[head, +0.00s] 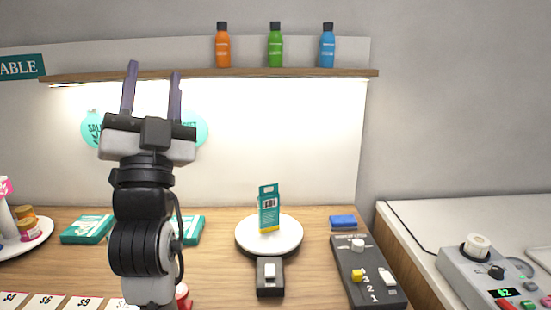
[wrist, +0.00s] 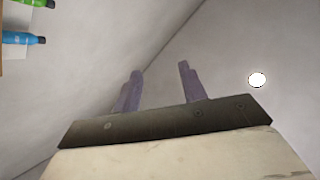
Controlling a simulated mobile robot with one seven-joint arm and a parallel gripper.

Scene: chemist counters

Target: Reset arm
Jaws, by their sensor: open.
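My gripper (head: 151,92) is raised in front of the back panel in the head view, with its two fingers pointing up. The fingers are apart and nothing is between them. In the wrist view my gripper (wrist: 158,88) also shows spread, empty fingers against the wall and ceiling. My arm stands upright left of the middle and hides part of the counter and of the round teal signs.
A teal box (head: 268,209) stands on a round white plate (head: 269,246) on the counter. A control panel (head: 367,272) lies to its right. Orange, green and blue bottles stand on the shelf (head: 215,73) above. Flat teal boxes (head: 87,230) lie at left.

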